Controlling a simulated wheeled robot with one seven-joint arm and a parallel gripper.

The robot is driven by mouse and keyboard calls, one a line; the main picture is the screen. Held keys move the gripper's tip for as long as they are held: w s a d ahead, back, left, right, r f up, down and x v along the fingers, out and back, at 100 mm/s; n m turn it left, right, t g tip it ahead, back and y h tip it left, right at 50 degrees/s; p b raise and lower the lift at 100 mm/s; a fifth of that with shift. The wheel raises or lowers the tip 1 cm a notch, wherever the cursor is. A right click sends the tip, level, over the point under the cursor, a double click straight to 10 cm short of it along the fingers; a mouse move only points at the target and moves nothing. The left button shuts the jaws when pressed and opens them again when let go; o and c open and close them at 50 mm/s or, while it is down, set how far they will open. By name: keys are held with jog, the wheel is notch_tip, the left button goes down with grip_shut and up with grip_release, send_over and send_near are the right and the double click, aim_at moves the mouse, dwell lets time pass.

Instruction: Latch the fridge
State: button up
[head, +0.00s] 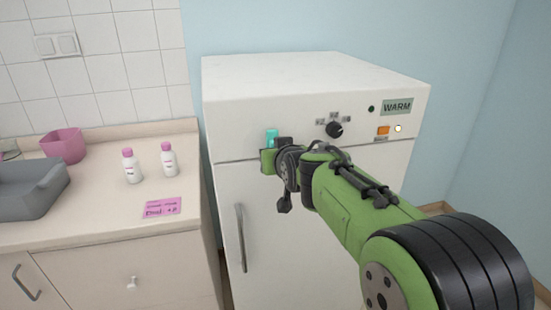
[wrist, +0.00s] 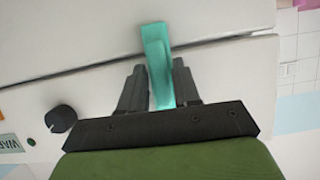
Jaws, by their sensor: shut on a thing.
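The white fridge (head: 285,225) stands in the middle of the head view with its door against the body. A teal latch (head: 271,136) sits at the seam between the upper panel and the door, near the left side. In the wrist view the teal latch (wrist: 157,60) crosses the dark seam line. My gripper (wrist: 158,88) is shut on the latch, with one dark finger on each side of it. In the head view my gripper (head: 270,150) is at the fridge front and partly hides the latch. The grey door handle (head: 241,238) is below it.
The fridge panel has a black knob (head: 334,130), an orange switch (head: 383,130) and a "WARM" display (head: 397,107). On the left counter (head: 95,215) are two white bottles with pink caps, a pink container (head: 63,146), a grey tray (head: 30,188) and a pink note (head: 162,207).

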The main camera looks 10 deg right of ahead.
jog(key=shift+f, duration=0.1)
dwell(0.3)
jog(key=o, duration=0.8)
jog(key=shift+s, duration=0.1)
jog(key=p+v, duration=0.1)
jog(key=v, duration=1.4)
jog(key=shift+s+a+r+p, duration=0.15)
jog(key=shift+s+r+p, duration=0.1)
jog(key=shift+p, duration=0.1)
jog(key=s+f+g+p, duration=0.1)
jog(key=s+g+p, duration=0.1)
jog(key=s, duration=0.5)
jog(key=s+f+g+p, duration=0.2)
jog(key=s+g+p, duration=0.1)
jog(key=s+p, duration=0.2)
jog(key=s+f+g+p, duration=0.1)
jog(key=s+g+p, duration=0.2)
jog(key=s, duration=0.6)
jog(key=shift+s+f, duration=0.1)
jog(key=shift+f, duration=0.1)
